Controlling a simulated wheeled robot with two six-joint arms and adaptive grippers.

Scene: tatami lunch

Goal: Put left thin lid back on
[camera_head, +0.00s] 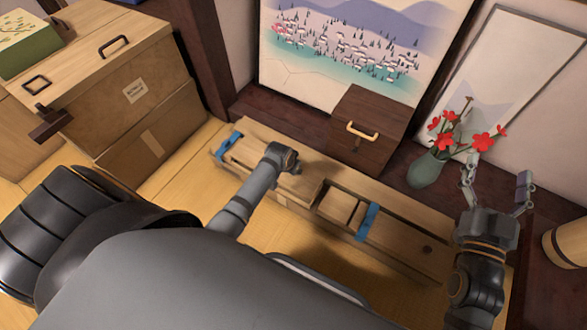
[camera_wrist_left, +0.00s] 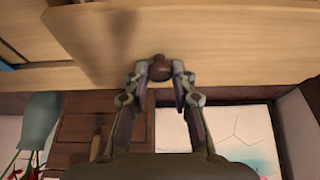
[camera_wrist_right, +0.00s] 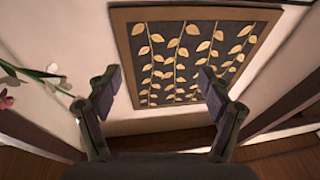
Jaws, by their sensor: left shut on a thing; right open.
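The thin lid is a pale wooden panel (camera_wrist_left: 220,40) with a dark round knob (camera_wrist_left: 160,68) in the left wrist view. My left gripper (camera_wrist_left: 160,76) is shut on that knob. In the head view my left gripper (camera_head: 285,157) is over the left half of a long, low wooden box (camera_head: 437,262), and it hides the knob. The lid lies at an angle to the box edge in the left wrist view; I cannot tell whether it touches the box. My right gripper (camera_head: 497,182) is open and empty, beyond the box's right end.
Blue pieces show at the box's left end (camera_head: 229,143) and right part (camera_head: 368,221). A dark drawer box (camera_head: 367,150) stands behind it. A green vase (camera_head: 427,168) with red flowers (camera_head: 483,141) is close to my right gripper. Large wooden chests (camera_head: 150,95) stand at left.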

